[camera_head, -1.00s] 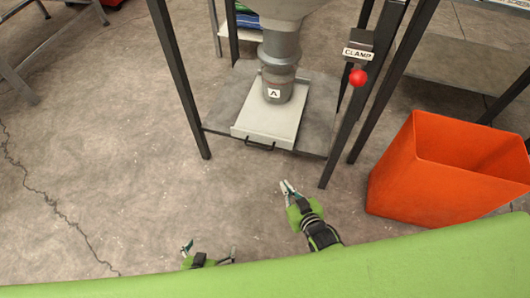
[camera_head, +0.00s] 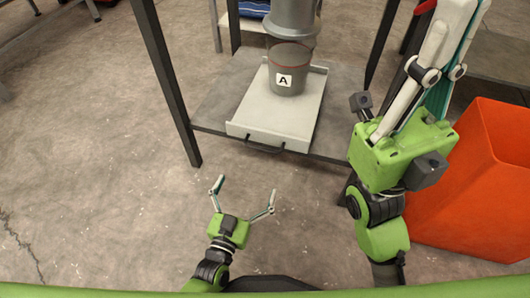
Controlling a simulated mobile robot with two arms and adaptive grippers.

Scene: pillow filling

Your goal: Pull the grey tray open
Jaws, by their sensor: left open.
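The grey tray (camera_head: 252,123) lies on the low shelf of a dark metal frame, with a black handle (camera_head: 264,148) on its front edge. A grey bucket (camera_head: 287,80) marked "A" stands on the tray, under a grey spout (camera_head: 292,18). My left gripper (camera_head: 247,186) is open and empty in front of the tray, short of the handle and not touching it. My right gripper (camera_head: 462,18) is raised high at the right, close to the camera. Its fingers lie nearly in line, so its opening is unclear.
The dark shelf (camera_head: 222,97) has a frame leg (camera_head: 165,85) at its left front. An orange bin (camera_head: 475,190) stands at the right, partly behind my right arm. The floor in front and to the left is clear.

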